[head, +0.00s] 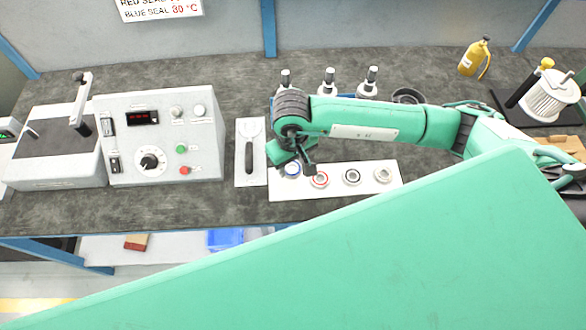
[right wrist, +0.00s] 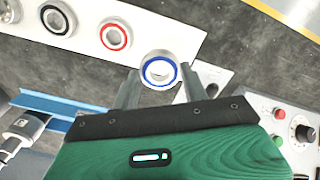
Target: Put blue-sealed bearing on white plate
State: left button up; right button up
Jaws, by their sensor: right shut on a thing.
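The blue-sealed bearing (right wrist: 158,70) is a pale metal ring with a blue band. It sits between the fingers of my right gripper (right wrist: 160,88), which is shut on it. In the head view the bearing (head: 292,170) shows beside the right gripper (head: 297,168), at the left end of a long white plate (head: 330,190). I cannot tell whether it touches the plate or is lifted. A narrower white plate (head: 241,172) with a dark-handled item lies just left. My left gripper is not in view.
A red-ringed bearing (head: 320,180), a black-ringed one (head: 352,177) and a plain one (head: 383,175) lie on the long plate. A control box (head: 160,138) stands left. Several small metal-topped items stand behind my right arm. A yellow bottle (head: 474,57) is at the back right.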

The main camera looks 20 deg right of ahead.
aim_at(292, 182)
notch_tip(292, 182, down, 2)
jog(key=shift+f, duration=0.25)
notch_tip(292, 182, down, 3)
jog(key=shift+f+p, duration=0.15)
jog(key=shift+p, duration=0.5)
jog(key=shift+f, duration=0.3)
jog(key=shift+f, duration=0.1)
jog(key=shift+f+b, duration=0.1)
jog(key=shift+b, duration=0.2)
jog(key=o, duration=1)
jog(key=shift+c, duration=0.2)
